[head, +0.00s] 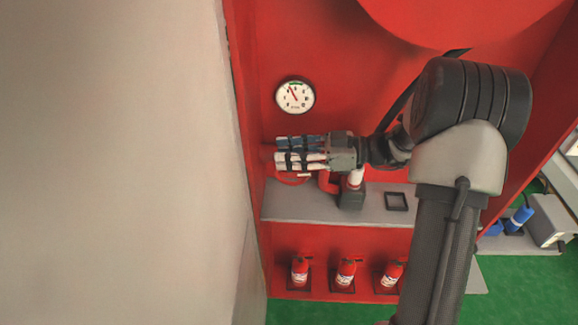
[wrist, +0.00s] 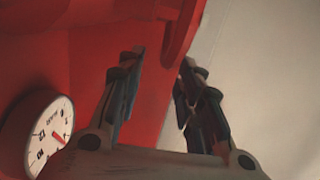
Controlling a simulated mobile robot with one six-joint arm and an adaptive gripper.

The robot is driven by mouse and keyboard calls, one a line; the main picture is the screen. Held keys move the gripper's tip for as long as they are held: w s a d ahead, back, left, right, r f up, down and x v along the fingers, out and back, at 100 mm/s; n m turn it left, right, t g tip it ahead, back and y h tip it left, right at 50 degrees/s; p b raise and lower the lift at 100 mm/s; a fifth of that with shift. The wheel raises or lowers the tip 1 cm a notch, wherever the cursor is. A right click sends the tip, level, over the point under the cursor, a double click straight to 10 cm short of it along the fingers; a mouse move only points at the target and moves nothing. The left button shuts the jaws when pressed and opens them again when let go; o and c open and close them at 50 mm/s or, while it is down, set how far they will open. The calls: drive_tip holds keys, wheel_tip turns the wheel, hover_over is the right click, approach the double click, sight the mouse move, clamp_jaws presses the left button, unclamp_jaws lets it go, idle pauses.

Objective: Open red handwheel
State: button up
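The red handwheel (head: 290,180) is mostly hidden behind my gripper in the head view; part of its thin rim shows just below the fingers, near the left wall of the red cabinet. In the wrist view a curved red edge (wrist: 181,30), apparently the handwheel's rim, lies at the top, just beyond the fingertips. My gripper (head: 277,150) points left in the head view. In the wrist view my gripper (wrist: 163,60) has its two fingers apart, with nothing visible held between them. Whether a fingertip touches the rim cannot be told.
A round white gauge (head: 295,96) is on the red back panel above my gripper. A grey shelf (head: 320,206) below holds a black square frame (head: 396,201). Several red extinguishers (head: 346,271) stand lower down. A pale wall (head: 120,160) closes off the left side.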

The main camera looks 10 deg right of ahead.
drive_tip(key=shift+r, duration=1.95)
drive_tip(key=shift+a, duration=0.1)
